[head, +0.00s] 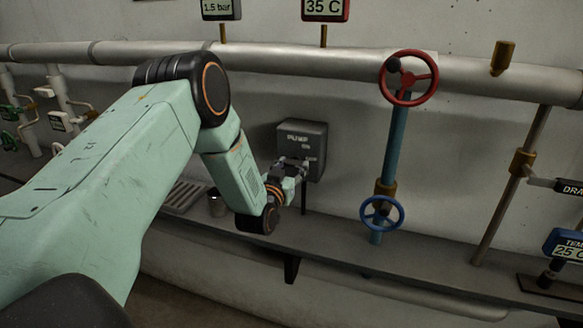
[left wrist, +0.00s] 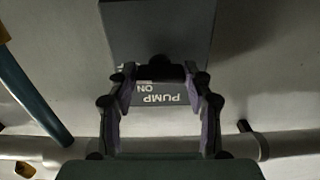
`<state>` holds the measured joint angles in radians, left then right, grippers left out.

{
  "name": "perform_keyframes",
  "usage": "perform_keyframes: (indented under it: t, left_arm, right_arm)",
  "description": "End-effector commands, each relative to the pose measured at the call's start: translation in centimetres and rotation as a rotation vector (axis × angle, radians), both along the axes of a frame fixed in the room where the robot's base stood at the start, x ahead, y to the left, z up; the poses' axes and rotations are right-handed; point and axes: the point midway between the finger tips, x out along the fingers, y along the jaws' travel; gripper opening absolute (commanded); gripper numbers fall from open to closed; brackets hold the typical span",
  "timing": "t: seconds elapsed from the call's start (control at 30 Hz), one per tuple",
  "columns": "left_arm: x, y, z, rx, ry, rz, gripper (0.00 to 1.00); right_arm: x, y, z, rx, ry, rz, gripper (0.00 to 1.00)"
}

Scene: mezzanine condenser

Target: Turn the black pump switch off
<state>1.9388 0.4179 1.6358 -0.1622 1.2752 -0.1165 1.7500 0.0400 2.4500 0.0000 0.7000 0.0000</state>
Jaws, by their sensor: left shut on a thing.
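The grey pump box (head: 317,133) is on the wall in the middle of the head view, with "PUMP" on its front. My left gripper (head: 300,164) is at the lower part of the box's front. In the left wrist view the box (left wrist: 160,28) appears upside down, with "PUMP" and "ON" between the fingers. The black pump switch (left wrist: 166,71) shows there as a dark piece between the fingertips of my left gripper (left wrist: 160,78), which is shut on it. The gripper hides the switch in the head view, and I cannot tell its exact position. My right gripper is not in view.
A blue pipe with a red valve wheel (head: 409,78) and a blue valve wheel (head: 382,213) stands right of the box. A thick pipe (head: 300,62) runs above the box.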

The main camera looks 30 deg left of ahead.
Motion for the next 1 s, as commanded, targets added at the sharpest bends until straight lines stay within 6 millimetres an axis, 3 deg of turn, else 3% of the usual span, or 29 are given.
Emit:
perform_keyframes:
  t: [0.13,0.17,0.4,0.77,1.0]
  left_arm:
    - [0.3,0.1,0.7,0.005,-0.017,0.003,0.19]
    - [0.3,0.1,0.7,0.005,-0.017,0.003,0.53]
    - [0.1,0.1,0.4,0.002,-0.009,0.001,0.74]
    - [-0.2,0.0,0.1,0.0,-0.003,0.001,0.74]
    - [-3.0,-0.7,0.1,-0.003,-0.002,0.001,0.74]
  right_arm:
    - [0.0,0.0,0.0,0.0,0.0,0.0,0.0]
    - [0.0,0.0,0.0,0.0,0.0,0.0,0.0]
    - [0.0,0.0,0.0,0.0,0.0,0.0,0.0]
    - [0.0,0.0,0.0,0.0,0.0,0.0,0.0]
    - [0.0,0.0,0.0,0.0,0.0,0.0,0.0]
